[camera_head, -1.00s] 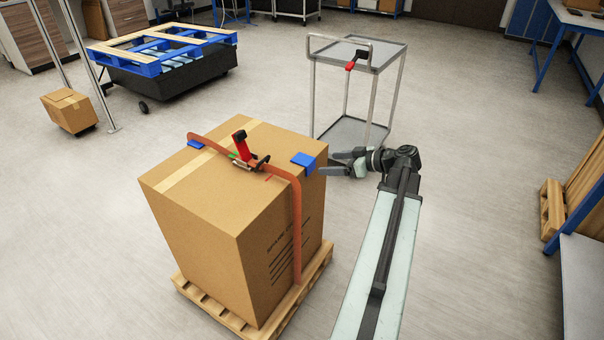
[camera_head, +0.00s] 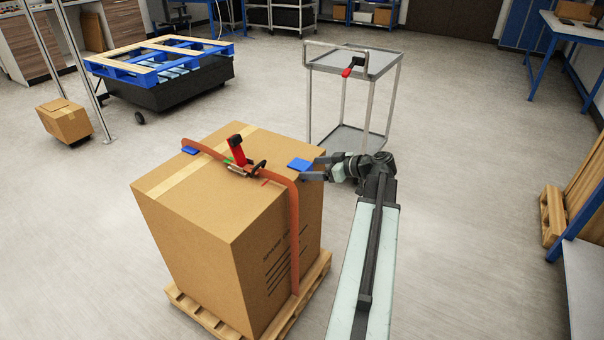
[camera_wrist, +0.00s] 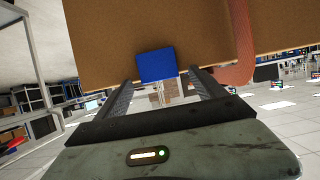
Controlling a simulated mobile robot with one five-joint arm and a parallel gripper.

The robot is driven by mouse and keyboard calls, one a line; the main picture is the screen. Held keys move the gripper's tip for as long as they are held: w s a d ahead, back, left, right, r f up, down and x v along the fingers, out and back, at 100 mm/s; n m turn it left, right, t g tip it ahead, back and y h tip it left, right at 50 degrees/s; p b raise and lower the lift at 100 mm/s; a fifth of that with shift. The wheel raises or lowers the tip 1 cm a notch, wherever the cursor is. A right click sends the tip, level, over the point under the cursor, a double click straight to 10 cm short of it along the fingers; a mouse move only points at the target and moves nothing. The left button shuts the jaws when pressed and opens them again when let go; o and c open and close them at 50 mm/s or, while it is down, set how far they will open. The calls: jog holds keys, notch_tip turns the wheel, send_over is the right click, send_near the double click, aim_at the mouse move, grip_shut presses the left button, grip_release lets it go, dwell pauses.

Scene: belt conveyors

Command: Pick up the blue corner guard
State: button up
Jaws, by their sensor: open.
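A blue corner guard (camera_head: 300,165) sits on the top right edge of the large cardboard box (camera_head: 190,240), beside the orange strap (camera_head: 294,235). A second blue corner guard (camera_head: 190,150) lies at the box's far left edge by the strap. My gripper (camera_head: 312,170) is open at the box's right edge, right beside the nearer guard. In the wrist view, the guard (camera_wrist: 156,66) shows as a blue flap on the box edge, just beyond and between the open fingertips (camera_wrist: 160,78). I cannot tell whether the fingers touch it.
A red-handled strap tensioner (camera_head: 240,155) sits on the box top. The box stands on a wooden pallet (camera_head: 190,305). A grey cart (camera_head: 388,62) stands behind my gripper. Blue pallets (camera_head: 160,62) are at the back left. Open floor lies to the right.

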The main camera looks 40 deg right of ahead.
jog(key=c, duration=1.4)
jog(key=shift+c, duration=0.2)
jog(key=shift+r, duration=0.15)
